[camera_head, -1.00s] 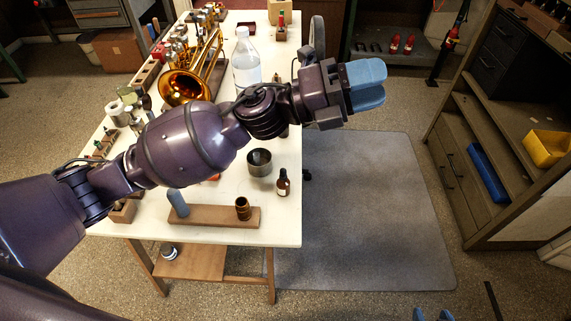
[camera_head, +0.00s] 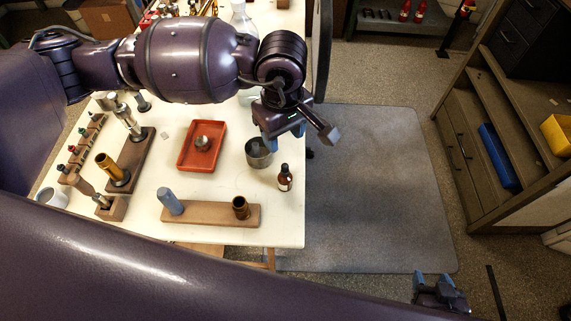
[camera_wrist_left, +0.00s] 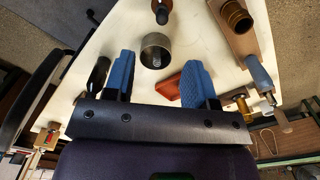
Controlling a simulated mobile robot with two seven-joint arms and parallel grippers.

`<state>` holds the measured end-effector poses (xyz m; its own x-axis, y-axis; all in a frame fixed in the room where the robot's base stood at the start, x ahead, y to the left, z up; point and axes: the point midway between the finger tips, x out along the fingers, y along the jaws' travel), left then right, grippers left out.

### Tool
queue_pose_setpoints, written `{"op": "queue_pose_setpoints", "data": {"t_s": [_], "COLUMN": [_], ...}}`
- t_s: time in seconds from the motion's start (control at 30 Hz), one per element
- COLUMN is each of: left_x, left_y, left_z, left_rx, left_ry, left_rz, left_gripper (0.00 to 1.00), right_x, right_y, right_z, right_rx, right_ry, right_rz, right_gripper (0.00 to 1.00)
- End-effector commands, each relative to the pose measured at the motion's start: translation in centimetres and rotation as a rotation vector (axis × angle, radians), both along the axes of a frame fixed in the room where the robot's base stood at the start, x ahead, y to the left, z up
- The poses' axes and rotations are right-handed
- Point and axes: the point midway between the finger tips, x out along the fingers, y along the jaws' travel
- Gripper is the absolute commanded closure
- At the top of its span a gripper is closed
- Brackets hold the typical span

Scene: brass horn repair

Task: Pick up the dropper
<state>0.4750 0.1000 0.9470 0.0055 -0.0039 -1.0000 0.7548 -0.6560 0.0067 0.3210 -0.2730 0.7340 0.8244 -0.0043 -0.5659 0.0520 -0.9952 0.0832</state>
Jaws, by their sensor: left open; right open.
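The dropper bottle (camera_head: 284,178), small and dark brown with a black top and a pale label, stands upright near the right edge of the white table. It also shows at the top of the left wrist view (camera_wrist_left: 162,10). My left gripper (camera_head: 298,138) is above the table edge, behind the bottle in the head view, pointing down. In the left wrist view its blue fingers (camera_wrist_left: 159,60) are spread, with nothing between them; the bottle lies beyond the fingertips. My right gripper (camera_head: 436,284) is open and empty at the bottom right, away from the table.
A metal cup (camera_head: 259,153) stands close beside the bottle and near my left gripper. A wooden block (camera_head: 210,214) with a blue-grey cylinder and a brass piece is in front. A red tray (camera_head: 202,160) lies left. The grey floor mat (camera_head: 375,200) is clear.

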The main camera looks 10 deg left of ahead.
Motion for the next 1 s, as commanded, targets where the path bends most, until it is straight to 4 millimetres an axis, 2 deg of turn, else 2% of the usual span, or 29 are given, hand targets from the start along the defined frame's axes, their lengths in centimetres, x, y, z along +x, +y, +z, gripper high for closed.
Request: {"op": "queue_pose_setpoints", "data": {"t_s": [0.13, 0.4, 0.77, 1.0], "left_x": [-0.1, -0.1, -0.3, -0.5], "left_y": [0.1, 0.1, -0.2, -0.4], "left_z": [-1.0, -4.7, -6.8, -10.0], "left_rx": [0.008, 0.005, 0.005, 0.005], "left_ry": [0.006, 0.007, 0.007, 0.008], "left_rz": [-0.029, -0.026, -0.027, -0.026], "left_gripper": [0.49, 0.49, 0.49, 0.49], "right_x": [-0.4, -0.4, 0.1, 0.2], "right_y": [-0.1, -0.1, 0.0, 0.1], "right_z": [-0.3, -0.8, -0.5, -0.8], "right_rx": [-0.002, -0.002, -0.002, -0.001], "right_ry": [0.009, 0.015, 0.004, 0.005], "right_rz": [-0.001, 0.000, 0.004, 0.005], "right_gripper": [0.49, 0.49, 0.49, 0.49]}}
